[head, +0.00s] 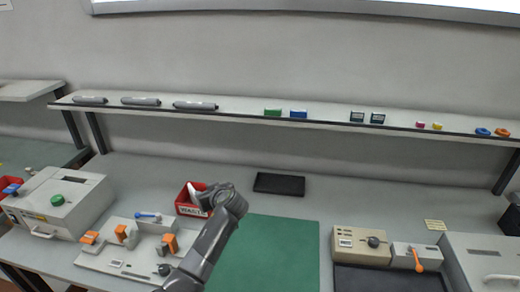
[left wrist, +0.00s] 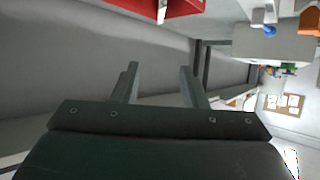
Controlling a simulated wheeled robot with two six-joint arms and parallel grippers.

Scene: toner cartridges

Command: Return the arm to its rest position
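My left arm reaches up from the bottom middle of the head view. Its gripper (head: 212,195) is beside and partly over the red waste bin (head: 182,208), and its fingers are hard to make out there. In the left wrist view the two fingers (left wrist: 158,70) stand apart with nothing between them, so the gripper is open and empty. The red bin also shows at the top of the left wrist view (left wrist: 185,6), with a thin whitish piece (left wrist: 162,12) at its edge. My right gripper is not in view.
A fixture board with orange clamps (head: 120,264) lies left of my arm and a green mat (head: 265,255) right of it. A black tray (head: 279,184) lies behind. A beige device (head: 358,243) stands at right. A shelf (head: 240,115) with cartridges and small parts runs along the back.

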